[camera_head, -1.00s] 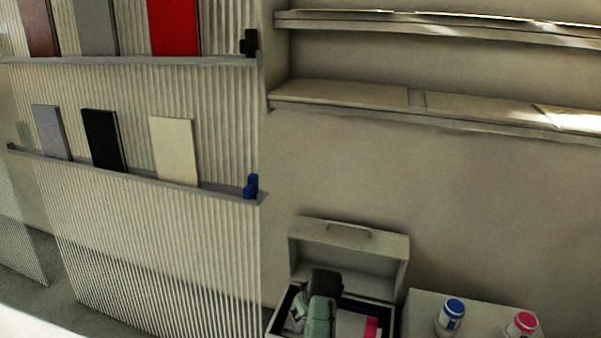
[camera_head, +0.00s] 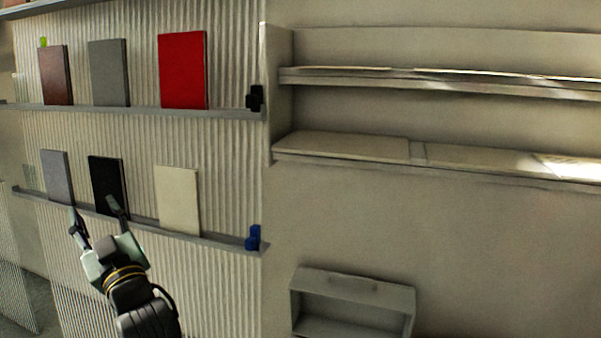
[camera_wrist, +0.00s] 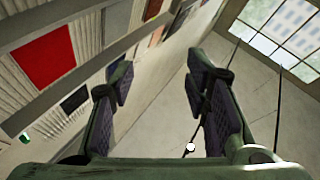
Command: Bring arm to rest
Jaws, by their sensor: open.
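My gripper (camera_head: 94,213) is in the lower left of the head view, raised in front of the ribbed wall panel. Its two fingers point up and are spread apart. They overlap the lower shelf near the grey and black books in the picture; I cannot tell the distance. In the wrist view my gripper (camera_wrist: 160,85) is open, with nothing between its fingers.
The ribbed panel carries an upper shelf (camera_head: 150,110) and a lower shelf (camera_head: 215,241) with several books, such as a red book (camera_head: 183,71) and a cream book (camera_head: 177,200). Wall shelves (camera_head: 450,162) are at right.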

